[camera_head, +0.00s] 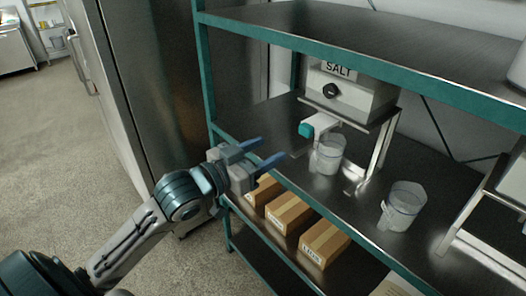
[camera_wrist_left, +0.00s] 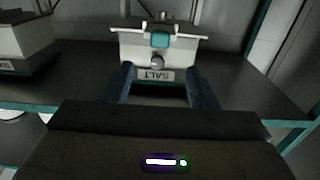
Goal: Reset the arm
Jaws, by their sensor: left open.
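My left arm comes in from the left in the head view. Its gripper (camera_head: 268,152) has two blue fingers spread apart with nothing between them. It is at the front edge of the middle shelf, short of the salt dispenser (camera_head: 345,98). The left wrist view shows the same fingers (camera_wrist_left: 162,90) apart, with the SALT dispenser (camera_wrist_left: 158,50) beyond them. My right gripper is not in view.
A clear cup (camera_head: 328,153) stands by the dispenser's teal-tipped spout. Another clear cup (camera_head: 403,207) stands to the right on the middle shelf (camera_head: 350,212). Cardboard boxes (camera_head: 288,213) sit on the shelf below. Open floor (camera_head: 60,130) lies to the left.

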